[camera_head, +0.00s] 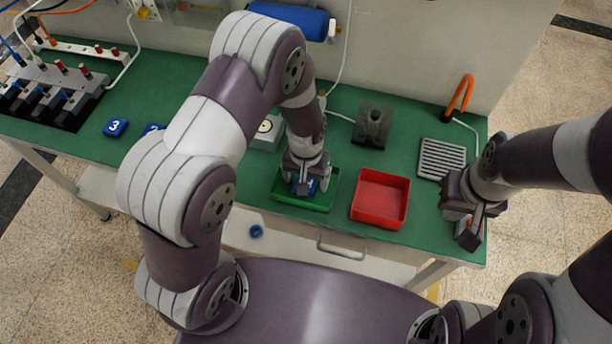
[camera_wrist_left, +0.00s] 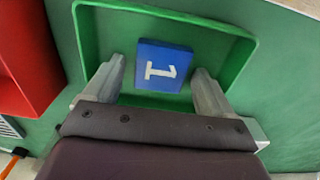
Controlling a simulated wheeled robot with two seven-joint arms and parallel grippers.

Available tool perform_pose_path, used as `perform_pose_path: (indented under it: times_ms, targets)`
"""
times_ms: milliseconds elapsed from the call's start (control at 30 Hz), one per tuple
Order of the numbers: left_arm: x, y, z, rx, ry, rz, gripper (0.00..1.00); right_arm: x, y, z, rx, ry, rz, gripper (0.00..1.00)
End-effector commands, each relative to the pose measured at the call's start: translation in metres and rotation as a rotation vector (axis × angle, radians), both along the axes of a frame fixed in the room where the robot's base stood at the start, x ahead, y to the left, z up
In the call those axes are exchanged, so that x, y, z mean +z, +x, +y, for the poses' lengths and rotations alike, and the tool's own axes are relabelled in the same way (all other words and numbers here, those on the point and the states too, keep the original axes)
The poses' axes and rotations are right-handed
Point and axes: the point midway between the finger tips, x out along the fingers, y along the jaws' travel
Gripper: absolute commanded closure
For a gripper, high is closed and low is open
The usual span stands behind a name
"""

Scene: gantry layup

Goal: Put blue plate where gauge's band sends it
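A blue plate marked 1 (camera_wrist_left: 163,66) lies in the green tray (camera_wrist_left: 235,68), which also shows in the head view (camera_head: 284,200). My left gripper (camera_head: 305,186) is over this tray. In the left wrist view its fingers (camera_wrist_left: 157,92) are open, one on each side of the plate, with gaps between. The gauge (camera_head: 267,130) has a round pale dial and is partly hidden by my left arm; its reading is too small to tell. A red tray (camera_head: 381,199) stands right of the green one. My right gripper (camera_head: 468,218) looks open and empty at the table's right end.
A blue plate marked 3 (camera_head: 115,127) and another blue plate (camera_head: 152,129), partly hidden, lie at the left. A ribbed grey pad (camera_head: 441,158) and a dark block (camera_head: 372,124) stand behind the red tray. A blue ring (camera_head: 256,231) lies below the table edge.

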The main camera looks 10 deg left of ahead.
Motion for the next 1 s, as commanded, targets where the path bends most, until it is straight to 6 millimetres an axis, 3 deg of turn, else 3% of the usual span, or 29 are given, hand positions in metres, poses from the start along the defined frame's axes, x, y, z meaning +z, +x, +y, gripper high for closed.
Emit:
perform_pose_path:
  times_ms: [200, 333, 600, 833, 1000]
  targets:
    - [0.001, 0.0, 0.0, 0.0, 0.0, 0.0, 0.16, 0.001, 0.0, 0.0, 0.0, 0.0, 0.0, 1.0]
    - [0.014, 0.002, 0.0, 0.0, -0.001, -0.006, 0.16, 0.0, 0.0, 0.0, 0.0, 0.0, 0.0, 1.0]
    - [0.084, 0.001, 0.0, 0.0, -0.001, -0.007, 0.16, -0.007, 0.0, 0.0, 0.0, 0.0, 0.0, 1.0]
    - [0.121, -0.001, 0.002, 0.001, -0.001, -0.004, 0.16, -0.01, 0.0, 0.0, 0.0, 0.0, 0.0, 1.0]
    - [0.149, -0.037, 0.041, 0.013, -0.009, -0.057, 0.16, -0.009, 0.0, 0.0, 0.0, 0.0, 0.0, 1.0]
